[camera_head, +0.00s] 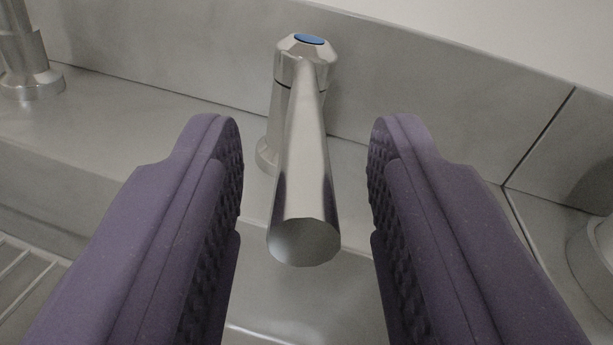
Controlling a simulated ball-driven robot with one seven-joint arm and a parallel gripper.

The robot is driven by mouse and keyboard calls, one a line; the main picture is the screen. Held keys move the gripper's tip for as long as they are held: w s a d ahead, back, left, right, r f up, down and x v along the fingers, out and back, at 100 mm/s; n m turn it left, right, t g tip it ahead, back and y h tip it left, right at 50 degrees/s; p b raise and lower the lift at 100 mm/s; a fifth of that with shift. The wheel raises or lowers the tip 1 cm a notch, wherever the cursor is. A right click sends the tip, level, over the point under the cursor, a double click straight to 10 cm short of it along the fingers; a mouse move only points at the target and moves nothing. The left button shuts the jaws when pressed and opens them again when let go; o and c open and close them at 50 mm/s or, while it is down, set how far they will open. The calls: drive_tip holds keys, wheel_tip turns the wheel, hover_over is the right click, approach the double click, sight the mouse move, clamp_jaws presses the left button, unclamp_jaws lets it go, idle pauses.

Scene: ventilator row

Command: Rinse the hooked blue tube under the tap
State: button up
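The chrome tap (303,150) stands in the middle of the view, with its spout pointing toward me and a blue disc (309,40) on its top. My gripper (305,140) is open, with one purple finger on each side of the tap. A gap shows between each finger and the spout, and nothing is held. I cannot tell from this view how far the fingers reach along the tap. No hooked blue tube is in view.
A grey metal sink ledge (120,105) and back wall (420,85) lie behind the tap. Another chrome fitting (25,60) stands at the far left. A ribbed drainer (25,285) shows at lower left. A pale rounded object (592,245) is cut off at right.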

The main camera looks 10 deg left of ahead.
drive_tip(key=p+v, duration=0.1)
drive_tip(key=v, duration=0.6)
drive_tip(key=shift+a, duration=0.1)
